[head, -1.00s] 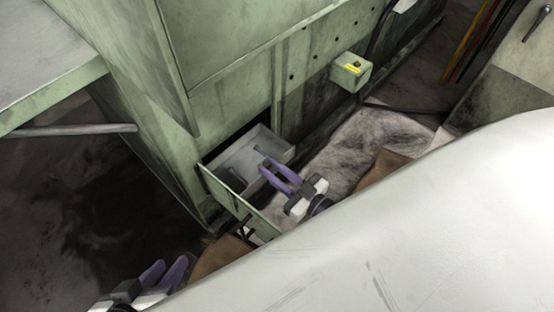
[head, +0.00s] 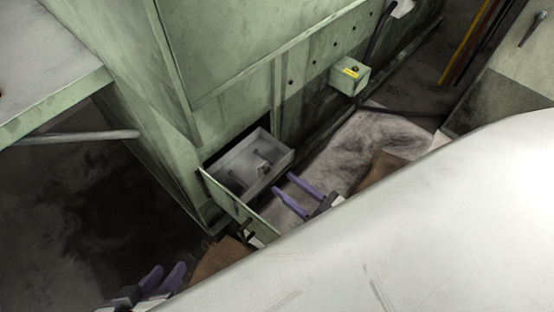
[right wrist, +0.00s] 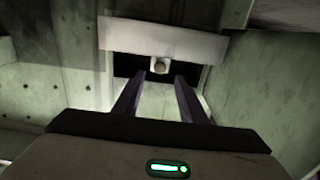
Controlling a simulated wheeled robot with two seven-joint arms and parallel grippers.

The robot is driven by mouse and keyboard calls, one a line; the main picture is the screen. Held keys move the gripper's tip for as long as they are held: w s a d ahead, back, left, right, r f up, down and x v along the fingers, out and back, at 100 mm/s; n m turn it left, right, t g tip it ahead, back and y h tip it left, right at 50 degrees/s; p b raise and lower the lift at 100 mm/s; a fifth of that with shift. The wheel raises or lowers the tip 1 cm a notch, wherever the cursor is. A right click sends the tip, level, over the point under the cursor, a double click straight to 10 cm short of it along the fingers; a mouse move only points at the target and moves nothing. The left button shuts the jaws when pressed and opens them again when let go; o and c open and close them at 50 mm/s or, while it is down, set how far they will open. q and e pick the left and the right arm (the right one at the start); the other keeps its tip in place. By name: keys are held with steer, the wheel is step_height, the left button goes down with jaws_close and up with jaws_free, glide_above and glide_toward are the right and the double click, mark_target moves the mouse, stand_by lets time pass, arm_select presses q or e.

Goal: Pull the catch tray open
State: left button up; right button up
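The catch tray (head: 281,154) is a grey drawer with a green front panel (head: 238,207). It sticks out of a slot low in the green machine, with small dark pieces (head: 264,168) inside. My right gripper (head: 284,183) is open and empty, just right of the tray's side wall and apart from it. In the right wrist view its two fingers (right wrist: 155,78) are spread, with a pale panel and a round knob-like piece (right wrist: 160,65) ahead. My left gripper (head: 168,268) is open and empty at the lower left, away from the tray. The tray's handle is not clear.
The green machine (head: 230,85) rises behind the tray, with a small yellow-labelled box (head: 349,76) on its side. A stained pale sheet (head: 370,140) and brown cardboard (head: 385,168) lie on the floor to the right. Dark floor is open at the left.

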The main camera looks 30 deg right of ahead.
steer(key=v, duration=0.4)
steer(key=shift+s, duration=0.1)
steer(key=shift+r+p, duration=0.1)
steer(key=shift+p, duration=0.2)
